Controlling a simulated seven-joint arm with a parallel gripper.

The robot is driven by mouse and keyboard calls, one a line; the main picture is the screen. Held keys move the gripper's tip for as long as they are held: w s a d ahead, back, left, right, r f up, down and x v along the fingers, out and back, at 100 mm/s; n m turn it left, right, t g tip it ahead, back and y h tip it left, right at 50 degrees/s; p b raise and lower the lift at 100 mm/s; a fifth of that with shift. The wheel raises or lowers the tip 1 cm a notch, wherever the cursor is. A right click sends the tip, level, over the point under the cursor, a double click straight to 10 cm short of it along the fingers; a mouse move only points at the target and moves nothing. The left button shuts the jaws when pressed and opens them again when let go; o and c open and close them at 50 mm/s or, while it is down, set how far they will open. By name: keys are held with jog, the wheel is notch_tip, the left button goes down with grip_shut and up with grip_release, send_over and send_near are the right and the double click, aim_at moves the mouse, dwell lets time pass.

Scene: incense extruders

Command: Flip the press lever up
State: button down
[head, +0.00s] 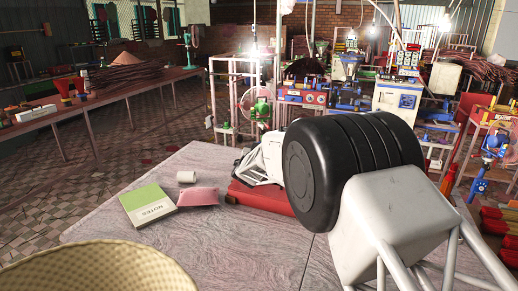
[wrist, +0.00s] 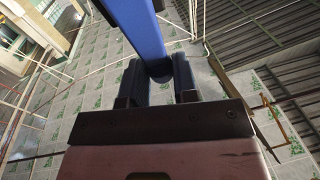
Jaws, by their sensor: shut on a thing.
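In the wrist view a flat blue bar (wrist: 139,28), which looks like the press lever, runs down from the top edge to between the two dark fingers of my gripper (wrist: 158,88). The gripper is shut on the bar's near end. The bar's far end lies outside the picture, so where it joins the press does not show. In the head view my arm covers the right half of the table, and I cannot make out the fingers or the lever there. A red flat piece (head: 262,198) lies on the table, partly hidden behind my arm.
On the grey table (head: 100,226) are a green notes book (head: 149,205), a pink pouch (head: 198,196) and a small pale roll (head: 186,177). A woven basket (head: 95,268) fills the near left corner. Shelves with machines stand behind. The table's left front is partly clear.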

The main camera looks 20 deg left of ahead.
jog(key=c, duration=0.9)
grip_release()
jog(key=shift+r, duration=0.8)
jog(key=shift+s+d+r, duration=0.1)
jog(key=shift+s+r, duration=0.1)
jog(key=shift+r, duration=0.3)
jog(key=shift+s+d+r, duration=0.1)
jog(key=shift+s+r, duration=0.05)
jog(key=shift+r, duration=0.35)
jog(key=s+d+r, duration=0.1)
jog(key=s+d, duration=0.7)
jog(key=s, duration=0.5)
jog(key=shift+r, duration=0.2)
